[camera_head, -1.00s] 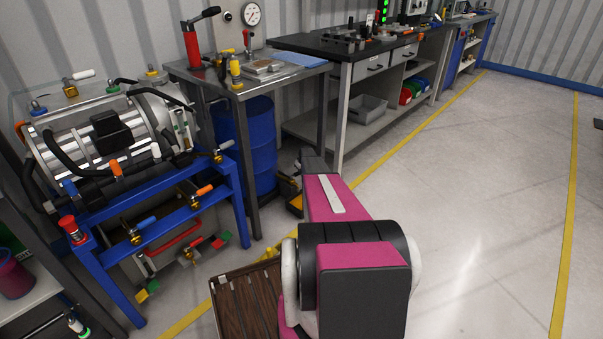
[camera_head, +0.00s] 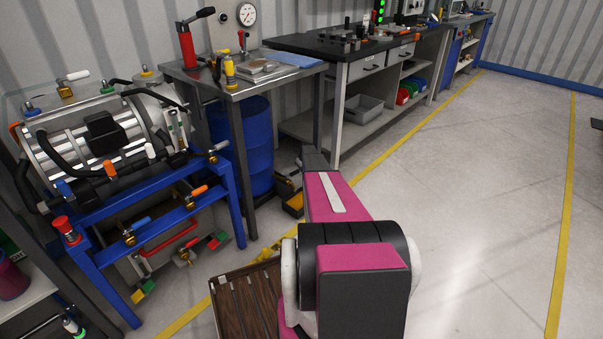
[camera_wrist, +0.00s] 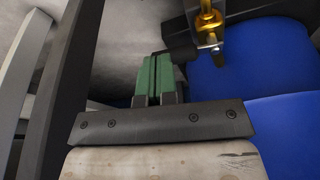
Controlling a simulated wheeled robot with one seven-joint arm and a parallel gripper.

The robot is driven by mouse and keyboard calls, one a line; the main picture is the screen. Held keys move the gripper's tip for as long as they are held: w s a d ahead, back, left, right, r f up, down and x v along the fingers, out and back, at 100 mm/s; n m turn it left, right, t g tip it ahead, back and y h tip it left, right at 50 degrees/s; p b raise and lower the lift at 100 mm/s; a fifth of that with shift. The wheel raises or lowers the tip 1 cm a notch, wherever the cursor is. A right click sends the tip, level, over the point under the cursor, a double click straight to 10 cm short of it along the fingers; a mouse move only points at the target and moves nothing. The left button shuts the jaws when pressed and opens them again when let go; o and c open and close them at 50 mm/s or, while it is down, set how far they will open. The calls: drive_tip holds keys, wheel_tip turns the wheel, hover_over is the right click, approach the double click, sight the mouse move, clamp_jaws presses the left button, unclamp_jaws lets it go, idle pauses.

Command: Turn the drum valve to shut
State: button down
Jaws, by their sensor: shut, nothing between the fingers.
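A blue drum (camera_head: 254,145) stands under the steel table in the head view. Its blue side also fills the right of the wrist view (camera_wrist: 232,80). A brass valve (camera_wrist: 208,22) with a small metal end shows at the top of the wrist view, in front of the drum. My gripper (camera_wrist: 153,62) has green fingers pressed together with nothing between them. My gripper cannot be made out in the head view.
The steel table (camera_head: 246,86) stands over the drum, with legs close by. A drive unit (camera_head: 95,140) on a blue frame (camera_head: 160,218) with several valves is at left. Open floor (camera_head: 460,200) is at right.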

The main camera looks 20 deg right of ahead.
sight(296, 173)
drive_tip(key=v, duration=0.7)
drive_tip(key=s+d+f+n+t+y, duration=0.2)
drive_tip(key=s+d+f+t+y, duration=0.15)
drive_tip(key=s+f+t, duration=0.65)
drive_tip(key=shift+t+y, duration=0.35)
drive_tip(key=shift+t, duration=0.15)
drive_tip(key=x, duration=1)
drive_tip(key=r+x, duration=0.1)
drive_tip(key=x, duration=0.5)
drive_tip(key=shift+w+r, duration=0.1)
drive_tip(key=shift+w, duration=0.15)
